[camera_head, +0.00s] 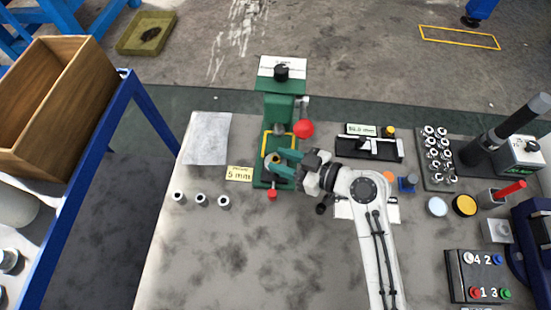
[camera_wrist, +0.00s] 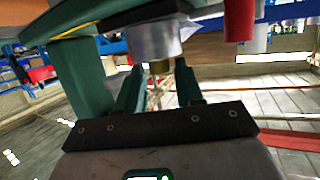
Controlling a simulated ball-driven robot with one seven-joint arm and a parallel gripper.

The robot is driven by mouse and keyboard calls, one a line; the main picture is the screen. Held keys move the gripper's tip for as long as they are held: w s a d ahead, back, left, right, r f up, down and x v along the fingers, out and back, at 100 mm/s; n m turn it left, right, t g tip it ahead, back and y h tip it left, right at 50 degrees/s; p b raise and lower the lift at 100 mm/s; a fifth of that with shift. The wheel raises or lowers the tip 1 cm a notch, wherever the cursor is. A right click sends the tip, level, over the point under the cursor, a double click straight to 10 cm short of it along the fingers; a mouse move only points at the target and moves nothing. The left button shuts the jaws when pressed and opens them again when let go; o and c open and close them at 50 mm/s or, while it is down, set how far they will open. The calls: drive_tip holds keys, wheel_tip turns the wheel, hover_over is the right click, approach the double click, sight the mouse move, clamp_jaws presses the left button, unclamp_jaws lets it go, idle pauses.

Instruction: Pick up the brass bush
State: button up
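The brass bush shows as a small brass-coloured piece (camera_head: 274,158) on the green press (camera_head: 279,107), at the tips of my fingers. In the wrist view a brass piece (camera_wrist: 160,67) sits below a silver cylinder, between and beyond my two green fingers. My gripper (camera_head: 284,162) reaches into the press from the right. In the wrist view its fingers (camera_wrist: 159,80) stand apart, with a gap to the brass piece. I see no firm contact. The lower part of the bush is hidden.
A red ball knob (camera_head: 303,129) and a red-tipped lever (camera_head: 272,195) stick out close to my gripper. Several silver bushes (camera_head: 201,199) stand left of the press base. A yellow "5 mm" card (camera_head: 239,174) lies beside it. The table front left is clear.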

clamp_jaws()
